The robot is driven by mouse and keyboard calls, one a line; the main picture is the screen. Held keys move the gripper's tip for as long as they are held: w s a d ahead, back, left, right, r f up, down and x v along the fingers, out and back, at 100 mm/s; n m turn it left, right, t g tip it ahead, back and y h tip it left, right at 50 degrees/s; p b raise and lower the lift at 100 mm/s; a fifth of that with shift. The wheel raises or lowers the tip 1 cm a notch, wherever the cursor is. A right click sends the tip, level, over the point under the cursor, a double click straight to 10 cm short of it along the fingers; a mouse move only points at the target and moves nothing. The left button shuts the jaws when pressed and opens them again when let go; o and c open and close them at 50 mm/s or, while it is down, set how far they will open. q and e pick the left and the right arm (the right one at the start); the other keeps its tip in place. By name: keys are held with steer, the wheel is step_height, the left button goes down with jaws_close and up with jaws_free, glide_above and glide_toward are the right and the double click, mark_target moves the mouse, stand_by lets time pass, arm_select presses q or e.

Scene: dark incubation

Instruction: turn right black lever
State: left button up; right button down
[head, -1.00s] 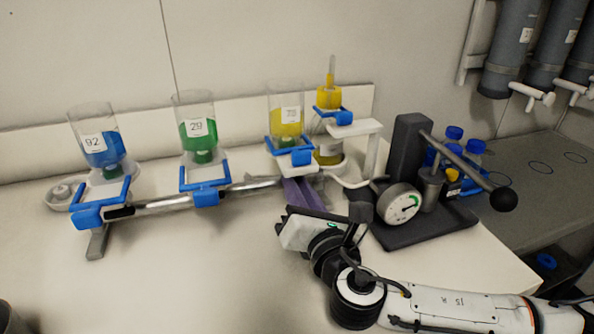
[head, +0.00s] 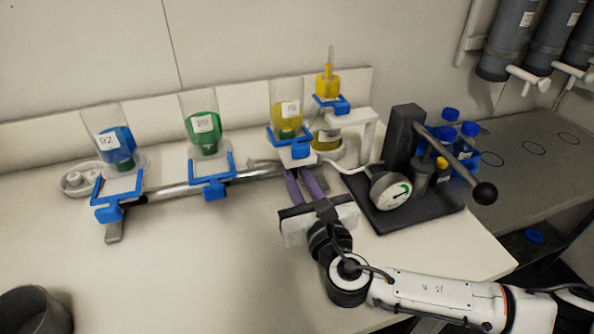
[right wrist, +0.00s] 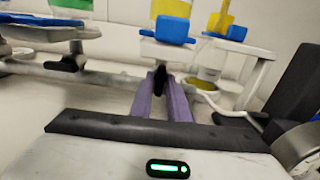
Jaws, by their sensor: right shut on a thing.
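The right black lever (right wrist: 160,78) is a small dark handle under the yellow bottle's blue holder, at the right end of the metal rail. My right gripper (head: 299,176) has its purple fingers reaching up to the rail there. In the right wrist view the fingers (right wrist: 160,88) are shut on the lever, one on each side. The lever's lower part is hidden between them. Another black lever (right wrist: 68,63) sits further left on the rail, under another blue holder. The yellow bottle (head: 286,117) stands inverted above the gripped lever. My left gripper is not in view.
Inverted blue (head: 115,145) and green (head: 204,130) bottles stand along the rail (head: 170,189) to the left. A black press with a gauge (head: 389,190) and long ball-ended handle (head: 484,193) stands close on the right. The table's front middle is clear.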

steer(key=c, duration=1.8)
jaws_free()
steer(key=v, duration=1)
steer(key=shift+s+d+b, duration=0.1)
steer(key=shift+s+b, duration=0.05)
steer(key=shift+b, duration=0.2)
